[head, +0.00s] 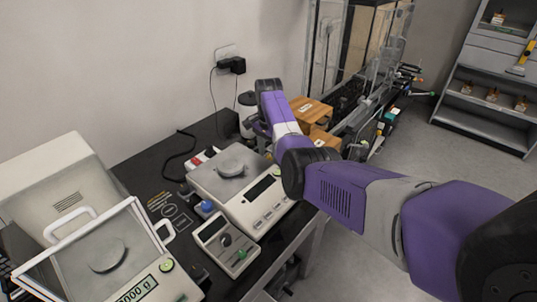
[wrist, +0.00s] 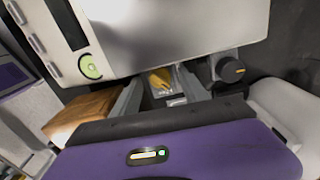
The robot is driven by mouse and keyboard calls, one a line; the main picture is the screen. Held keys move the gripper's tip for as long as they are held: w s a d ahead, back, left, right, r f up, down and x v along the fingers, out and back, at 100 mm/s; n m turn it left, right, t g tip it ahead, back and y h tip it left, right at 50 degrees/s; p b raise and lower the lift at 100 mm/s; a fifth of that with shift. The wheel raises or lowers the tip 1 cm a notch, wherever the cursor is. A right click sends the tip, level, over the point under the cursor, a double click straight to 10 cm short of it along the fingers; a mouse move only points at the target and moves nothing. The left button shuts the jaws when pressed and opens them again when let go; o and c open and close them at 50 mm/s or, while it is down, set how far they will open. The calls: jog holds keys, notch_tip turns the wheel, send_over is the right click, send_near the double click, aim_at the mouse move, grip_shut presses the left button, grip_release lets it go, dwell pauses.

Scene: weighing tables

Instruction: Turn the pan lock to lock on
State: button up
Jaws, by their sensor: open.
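In the wrist view a yellow knob (wrist: 161,79) with a small pale label below it sits by the edge of a white balance (wrist: 170,35). It looks like the pan lock, but I cannot read the label or its setting. My gripper (wrist: 160,88) is open, with one grey finger on each side of the yellow knob; I cannot tell if they touch it. In the head view the balance (head: 213,181) stands mid-table with a round grey pan (head: 230,160) on top. My arm hides much of its far right side, and the yellow knob does not show there.
A dark round knob (wrist: 231,69) is right of the yellow one. A wooden box (wrist: 85,113) is at left; wooden boxes (head: 311,111) also show in the head view. A small control box (head: 225,243) and a shielded balance (head: 50,265) stand nearer. Shelves (head: 487,108) stand far right.

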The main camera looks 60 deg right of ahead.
jog(key=shift+f, duration=0.2)
jog(key=shift+c, duration=0.4)
grip_shut()
jog(key=shift+r+n+p, duration=0.15)
jog(key=shift+n+p, duration=0.15)
jog(key=shift+n, duration=0.5)
jog(key=shift+n+p, duration=0.3)
jog(key=shift+n, duration=1.3)
jog(key=shift+o, duration=0.4)
grip_release()
